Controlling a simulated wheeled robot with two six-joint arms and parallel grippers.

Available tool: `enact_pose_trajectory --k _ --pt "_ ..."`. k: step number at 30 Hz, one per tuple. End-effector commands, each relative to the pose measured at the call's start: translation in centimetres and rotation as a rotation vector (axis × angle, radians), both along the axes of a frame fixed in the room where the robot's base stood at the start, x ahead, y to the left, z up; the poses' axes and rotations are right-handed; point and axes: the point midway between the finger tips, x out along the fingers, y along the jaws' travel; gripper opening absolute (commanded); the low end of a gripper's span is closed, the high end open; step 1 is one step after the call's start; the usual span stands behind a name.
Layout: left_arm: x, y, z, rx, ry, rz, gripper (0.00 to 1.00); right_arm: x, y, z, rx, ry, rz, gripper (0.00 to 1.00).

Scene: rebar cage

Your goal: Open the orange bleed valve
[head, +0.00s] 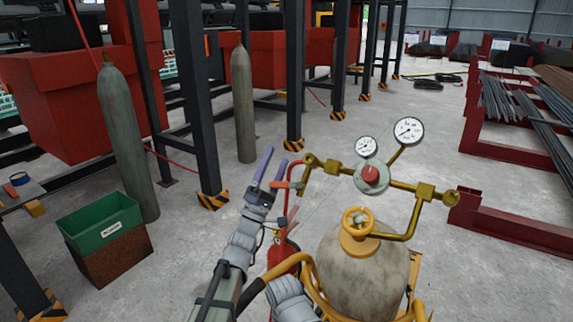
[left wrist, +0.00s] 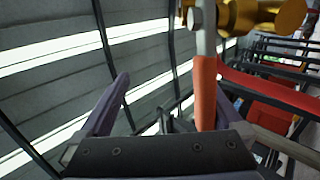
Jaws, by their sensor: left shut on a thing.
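The orange bleed valve (head: 287,185) is a small orange lever below the left end of a brass pipe (head: 345,173). My left gripper (head: 273,168), with purple fingers, is at the lever, its fingers pointing up. In the left wrist view the orange lever (left wrist: 205,93) stands upright at the right of the jaws, under a brass fitting (left wrist: 262,15). The left finger (left wrist: 112,105) shows clear of it; the other finger is hard to make out there. My right gripper is not in view.
Two gauges (head: 408,130) and a red knob (head: 371,175) sit on the pipe above a tan tank (head: 362,270) with a yellow handwheel (head: 358,222). A red cylinder (head: 283,250) stands below the lever. A green bin (head: 100,225) is at left, with open floor between.

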Motion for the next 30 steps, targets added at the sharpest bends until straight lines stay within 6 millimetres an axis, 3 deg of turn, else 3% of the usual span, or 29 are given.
enact_pose_trajectory --k 1,7,8,9,30 --pt "-0.5 2.1 0.2 -0.018 -0.015 0.02 0.56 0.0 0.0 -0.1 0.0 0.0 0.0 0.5" --pt "-0.2 3.3 -0.3 -0.018 -0.014 0.02 0.55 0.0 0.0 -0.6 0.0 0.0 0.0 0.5" --pt "-0.1 3.4 -0.4 -0.019 -0.013 0.019 0.43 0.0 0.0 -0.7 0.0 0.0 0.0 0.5" --pt "0.0 3.6 -0.5 -0.019 -0.013 0.019 0.24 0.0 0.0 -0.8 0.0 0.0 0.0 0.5" --pt "1.8 7.2 -2.5 -0.015 -0.007 0.013 0.24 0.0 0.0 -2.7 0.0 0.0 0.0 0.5"
